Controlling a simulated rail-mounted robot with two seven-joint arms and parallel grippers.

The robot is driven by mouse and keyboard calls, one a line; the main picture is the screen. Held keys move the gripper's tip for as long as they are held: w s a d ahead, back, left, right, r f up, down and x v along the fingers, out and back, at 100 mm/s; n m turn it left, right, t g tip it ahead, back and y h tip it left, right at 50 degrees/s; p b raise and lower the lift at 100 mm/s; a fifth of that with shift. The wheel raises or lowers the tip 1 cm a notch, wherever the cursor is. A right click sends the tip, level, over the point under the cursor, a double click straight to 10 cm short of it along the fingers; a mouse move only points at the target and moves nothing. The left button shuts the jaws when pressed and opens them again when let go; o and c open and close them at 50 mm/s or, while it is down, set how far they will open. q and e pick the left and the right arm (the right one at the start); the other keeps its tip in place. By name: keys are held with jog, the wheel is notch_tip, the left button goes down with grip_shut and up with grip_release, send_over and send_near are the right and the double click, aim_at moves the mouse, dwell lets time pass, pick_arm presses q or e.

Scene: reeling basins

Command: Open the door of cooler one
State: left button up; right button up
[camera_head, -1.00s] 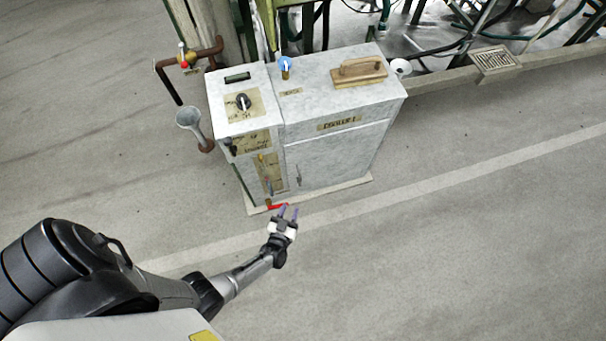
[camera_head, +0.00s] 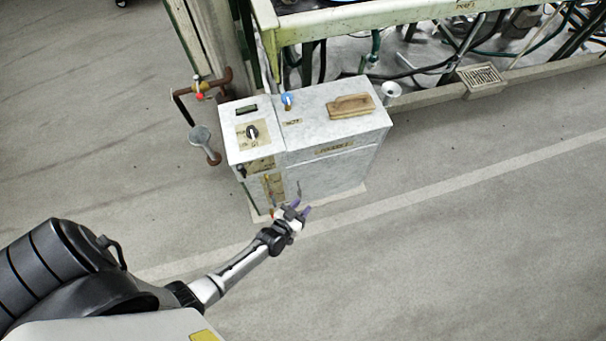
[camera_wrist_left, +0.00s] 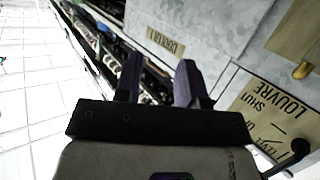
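Cooler one (camera_head: 325,178) is a grey metal cabinet. A label sits on its front above the door, and this label (camera_wrist_left: 165,40) also shows in the left wrist view. The door (camera_head: 335,180) looks closed, with a slim upright handle (camera_head: 298,189) near its left edge. My left gripper (camera_head: 299,208) is in front of the cabinet, near the handle in the picture. In the left wrist view my left gripper (camera_wrist_left: 160,82) has its two purple fingers apart with nothing between them. I cannot tell whether it touches the cabinet. My right gripper is out of view.
A wooden-handled block (camera_head: 350,106) and a blue-topped valve (camera_head: 287,101) are on the cabinet top. A control section with a black knob (camera_head: 252,132) is at its left. A pipe with a funnel (camera_head: 201,136) stands left. Floor in front is clear.

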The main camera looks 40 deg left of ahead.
pick_arm(q)
notch_tip(320, 180, up, 11)
jog(key=d+m+g+h+p, duration=0.1)
jog(key=g+h+p, duration=0.1)
jog(key=p, duration=0.5)
jog(key=shift+s+d+r+p, duration=0.15)
jog(key=shift+s+d+p, duration=0.15)
jog(key=shift+s, duration=0.1)
